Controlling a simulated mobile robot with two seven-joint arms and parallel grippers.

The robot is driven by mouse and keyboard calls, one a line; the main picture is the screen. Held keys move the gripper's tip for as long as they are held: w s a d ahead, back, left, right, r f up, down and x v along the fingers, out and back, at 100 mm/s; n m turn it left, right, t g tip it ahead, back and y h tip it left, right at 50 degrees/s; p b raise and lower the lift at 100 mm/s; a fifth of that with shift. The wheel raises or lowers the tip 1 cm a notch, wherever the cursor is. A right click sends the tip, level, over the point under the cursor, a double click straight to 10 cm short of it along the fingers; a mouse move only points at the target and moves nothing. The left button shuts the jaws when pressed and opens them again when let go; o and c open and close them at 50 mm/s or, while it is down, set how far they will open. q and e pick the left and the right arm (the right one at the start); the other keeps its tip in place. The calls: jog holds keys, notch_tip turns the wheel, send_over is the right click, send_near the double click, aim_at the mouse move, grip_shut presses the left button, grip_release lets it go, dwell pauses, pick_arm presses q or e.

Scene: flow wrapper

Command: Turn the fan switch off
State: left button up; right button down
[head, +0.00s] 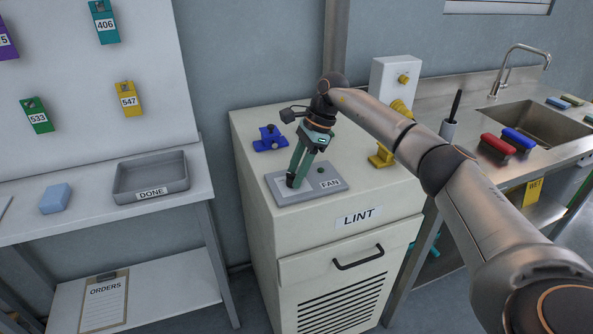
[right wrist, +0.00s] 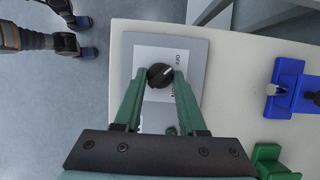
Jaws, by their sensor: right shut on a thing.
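The fan switch is a black round knob (right wrist: 160,76) with a white pointer mark, on a grey panel (head: 280,186) on top of the white cabinet. My right gripper (head: 293,180) reaches down over the panel, its green fingers shut on the knob. In the right wrist view a fingertip (right wrist: 141,80) sits on each side of the knob. The pointer mark faces right and slightly up, between the OFF and ON lettering; its exact setting is hard to read. In the head view the fingers hide the knob. My left gripper cannot be made out.
A blue fixture (head: 270,138) stands behind the panel and a yellow one (head: 381,157) to its right. A green fixture (right wrist: 272,162) shows in the wrist view. A grey DONE tray (head: 150,178) is on the left table; a sink (head: 535,120) is at right.

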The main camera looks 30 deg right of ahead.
dwell(0.4)
jog(key=shift+c, duration=2.4)
grip_release()
jog(key=v, duration=1.2)
jog(key=shift+r, duration=0.25)
